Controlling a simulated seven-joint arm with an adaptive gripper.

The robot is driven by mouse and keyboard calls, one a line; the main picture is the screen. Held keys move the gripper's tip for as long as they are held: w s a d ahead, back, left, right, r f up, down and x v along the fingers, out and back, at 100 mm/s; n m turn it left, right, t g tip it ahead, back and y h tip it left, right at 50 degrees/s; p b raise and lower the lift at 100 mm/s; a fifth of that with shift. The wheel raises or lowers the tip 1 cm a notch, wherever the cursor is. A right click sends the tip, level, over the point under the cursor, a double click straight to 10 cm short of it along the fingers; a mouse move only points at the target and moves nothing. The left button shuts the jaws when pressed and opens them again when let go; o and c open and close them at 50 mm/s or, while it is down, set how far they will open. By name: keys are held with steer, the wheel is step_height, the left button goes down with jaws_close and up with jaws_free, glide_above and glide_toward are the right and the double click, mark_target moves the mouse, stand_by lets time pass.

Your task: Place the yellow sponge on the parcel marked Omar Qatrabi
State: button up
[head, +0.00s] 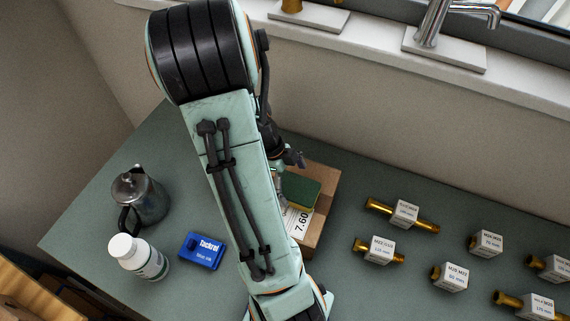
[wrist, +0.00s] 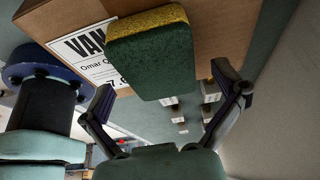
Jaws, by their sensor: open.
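The yellow sponge (wrist: 152,58) has a dark green scouring face and a yellow layer. In the wrist view it lies against the parcel (wrist: 205,20), a brown carton with a white label (wrist: 85,50) reading "Omar" in part; the sponge covers the rest of the name. In the head view the sponge (head: 301,191) rests on top of the parcel (head: 325,190), partly behind my arm. My gripper (wrist: 168,98) is open, its fingers spread apart with the sponge beyond the tips and nothing held. In the head view the gripper is mostly hidden by my arm.
A metal jug (head: 140,200), a white bottle (head: 138,257) and a blue box (head: 202,251) stand left of my arm. Several brass fittings with white tags, such as one (head: 402,214), lie to the right. A wall and sill with taps (head: 440,25) run behind the green table.

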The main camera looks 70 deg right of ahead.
steer(key=v, duration=1)
steer(key=w+a+r+n+t, duration=0.2)
steer(key=w+a+n, duration=0.2)
steer(key=a+n, duration=0.4)
steer(key=s+a+n+t, duration=0.1)
steer(key=s+a+n, duration=0.1)
steer(key=a+n, duration=0.7)
steer(key=s+a+r+n+t, duration=0.1)
steer(key=a+n, duration=0.7)
steer(key=n, duration=1.2)
steer(key=shift+s+a+r+y, duration=0.3)
steer(key=shift+s+a+y, duration=0.1)
steer(key=shift+s, duration=0.1)
